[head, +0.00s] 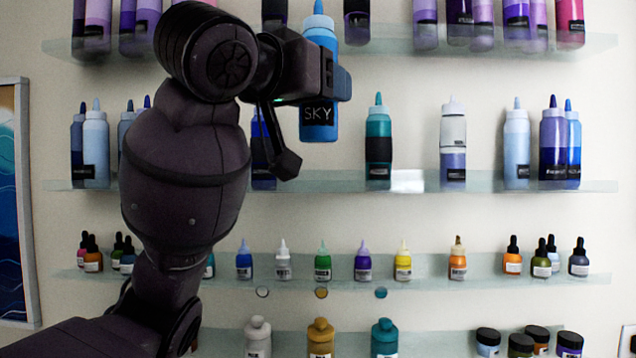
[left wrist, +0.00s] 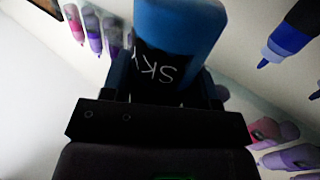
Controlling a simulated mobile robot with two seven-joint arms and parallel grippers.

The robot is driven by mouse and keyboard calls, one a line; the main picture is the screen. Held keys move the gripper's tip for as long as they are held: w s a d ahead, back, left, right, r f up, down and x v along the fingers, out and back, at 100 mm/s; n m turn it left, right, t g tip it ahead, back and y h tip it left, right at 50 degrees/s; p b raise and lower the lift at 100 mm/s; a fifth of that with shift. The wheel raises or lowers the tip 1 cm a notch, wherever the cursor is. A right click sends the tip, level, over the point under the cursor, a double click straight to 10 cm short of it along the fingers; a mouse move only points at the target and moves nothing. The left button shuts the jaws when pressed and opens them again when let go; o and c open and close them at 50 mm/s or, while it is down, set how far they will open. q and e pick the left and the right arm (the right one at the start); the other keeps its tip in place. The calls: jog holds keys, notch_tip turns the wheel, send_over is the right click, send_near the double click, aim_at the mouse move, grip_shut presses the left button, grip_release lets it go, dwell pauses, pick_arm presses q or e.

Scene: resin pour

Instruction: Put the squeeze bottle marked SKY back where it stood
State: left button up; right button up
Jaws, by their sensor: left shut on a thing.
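The squeeze bottle marked SKY (head: 319,122) is blue with a black label and a pale blue nozzle. My left gripper (head: 328,78) is shut around its body and holds it upright, its base above the second shelf (head: 335,182) and apart from it. In the left wrist view the SKY bottle (left wrist: 180,22) fills the top middle, between the fingers of my left gripper (left wrist: 165,85). Below the held bottle, the second shelf has a bare stretch left of a teal bottle (head: 378,130). My right gripper is in neither view.
A dark blue bottle (head: 262,165) stands left of that bare stretch, partly hidden by my arm. A white card (head: 407,181) is on the shelf edge right of the teal bottle, beside a free stretch before a clear-and-lilac bottle (head: 453,140). The top shelf (head: 400,45) holds purple bottles.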

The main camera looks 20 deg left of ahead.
pick_arm(q)
jog(key=w+a+p, duration=0.2)
jog(key=w+a, duration=0.1)
jog(key=w, duration=0.6)
jog(key=w+a+p, duration=0.2)
jog(key=w, duration=0.7)
jog(key=shift+w+a+f+p, duration=0.1)
jog(key=shift+f+p, duration=0.05)
jog(key=shift+f, duration=0.85)
jog(key=shift+w+a+f+p, duration=0.1)
jog(key=shift+w+f+p, duration=0.05)
jog(key=shift+f, duration=0.85)
jog(key=shift+w+a+f+p, duration=0.1)
jog(key=shift+f+p, duration=0.05)
jog(key=shift+f, duration=0.85)
jog(key=shift+w+f+p, duration=0.15)
jog(key=shift+f+p, duration=0.2)
jog(key=shift+f, duration=0.1)
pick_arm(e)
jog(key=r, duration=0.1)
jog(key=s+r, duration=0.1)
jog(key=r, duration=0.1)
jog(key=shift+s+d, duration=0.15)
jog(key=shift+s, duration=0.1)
pick_arm(q)
jog(key=shift+f, duration=0.15)
jog(key=o, duration=0.9)
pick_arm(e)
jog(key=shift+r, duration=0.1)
